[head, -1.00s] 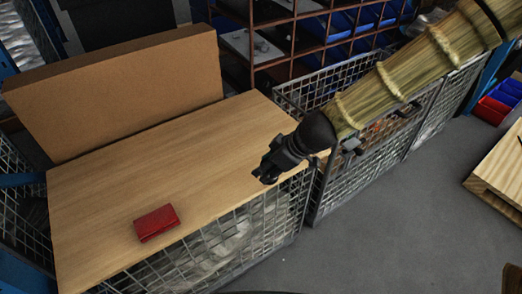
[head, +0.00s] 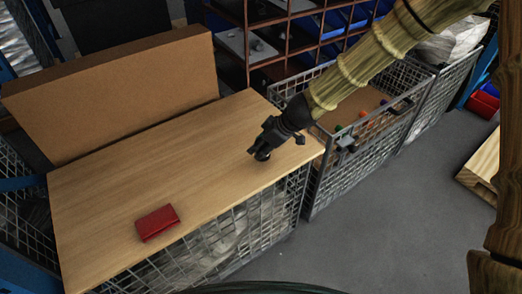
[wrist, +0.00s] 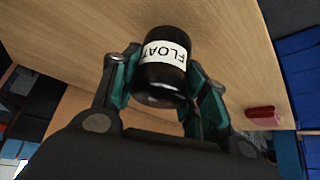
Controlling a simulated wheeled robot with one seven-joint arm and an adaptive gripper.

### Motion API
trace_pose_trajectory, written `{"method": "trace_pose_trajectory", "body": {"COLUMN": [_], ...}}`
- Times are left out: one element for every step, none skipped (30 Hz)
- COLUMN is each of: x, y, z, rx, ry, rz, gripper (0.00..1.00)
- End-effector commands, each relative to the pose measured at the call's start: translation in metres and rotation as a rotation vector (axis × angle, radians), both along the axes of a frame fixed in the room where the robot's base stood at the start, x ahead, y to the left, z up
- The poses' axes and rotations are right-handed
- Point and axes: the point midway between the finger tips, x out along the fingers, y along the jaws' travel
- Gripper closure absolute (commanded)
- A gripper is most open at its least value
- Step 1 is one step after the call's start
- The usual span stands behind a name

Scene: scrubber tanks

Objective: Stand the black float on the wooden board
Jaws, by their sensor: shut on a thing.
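The black float (wrist: 163,75) is a glossy black cylinder with a white label reading FLOAT. My gripper (wrist: 160,92) is shut on it, with teal-padded fingers on both sides. In the head view my gripper (head: 262,152) is over the right part of the wooden board (head: 120,185), near its right edge. The float (head: 261,156) shows there only as a small dark shape at the fingertips. I cannot tell whether the float touches the board. The board also fills much of the wrist view (wrist: 215,30).
A red wallet-like object (head: 157,222) lies on the board's front part. A brown cardboard box (head: 115,90) stands along the back of the board. A wire basket (head: 345,160) with small coloured items is right of the board. The board's middle is clear.

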Motion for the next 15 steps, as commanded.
{"method": "trace_pose_trajectory", "body": {"x": [0.0,0.0,0.0,0.0,0.0,0.0,0.0,0.0,0.0,0.0,0.0,0.0,0.0,0.0,0.0], "y": [-0.001,-0.001,-0.001,0.0,-0.001,-0.001,-0.001,0.0,0.0,0.0,-0.001,-0.001,-0.001,-0.001,-0.001], "z": [-0.005,-0.008,-0.011,-0.013,-0.015,-0.019,-0.02,-0.022,-0.023,-0.023,-0.024,-0.024,-0.024,-0.024,-0.024], "rx": [0.002,0.001,0.002,0.002,0.003,0.002,0.001,0.001,0.001,0.001,0.0,0.0,0.0,0.0,0.0], "ry": [0.001,0.002,0.003,0.003,0.001,0.001,0.001,0.001,0.001,0.001,0.0,0.0,-0.001,-0.001,-0.001], "rz": [-0.003,-0.003,-0.004,-0.004,-0.003,-0.003,-0.003,-0.002,-0.002,-0.002,-0.002,-0.002,-0.003,-0.002,-0.002], "gripper": [0.78,0.78,0.78,0.78,0.78,0.78,0.78,0.78,0.78,0.78,0.78,0.78,0.78,0.78,0.78]}}
